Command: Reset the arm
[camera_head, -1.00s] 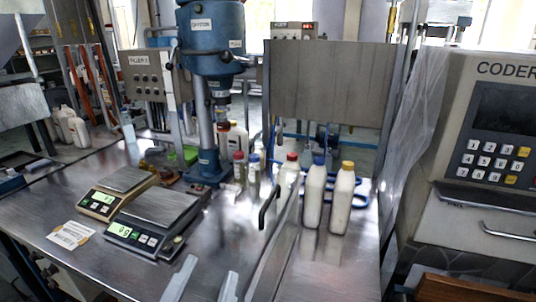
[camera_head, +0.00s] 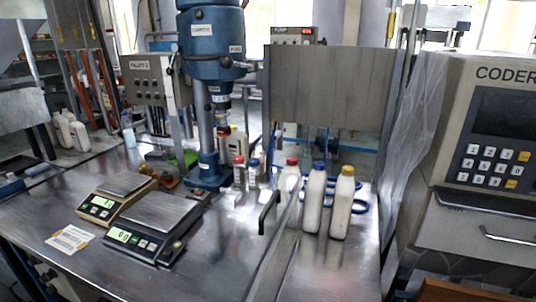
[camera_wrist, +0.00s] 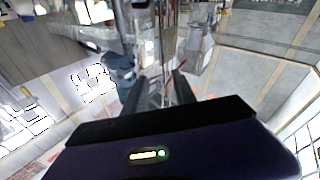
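My gripper (camera_wrist: 158,84) shows in the wrist view, with its two dark fingers apart and nothing seen between them. The purple wrist housing fills the bottom of that view. My gripper is out of the head view. The wrist view looks tilted over the room, and what lies beyond the fingers is blurred.
A steel table (camera_head: 205,250) holds two scales (camera_head: 152,225) and (camera_head: 117,193), a blue capping machine (camera_head: 212,100), and several bottles, including a white one with a yellow cap (camera_head: 342,208). A coder machine (camera_head: 485,160) stands at the right. The table's front is clear.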

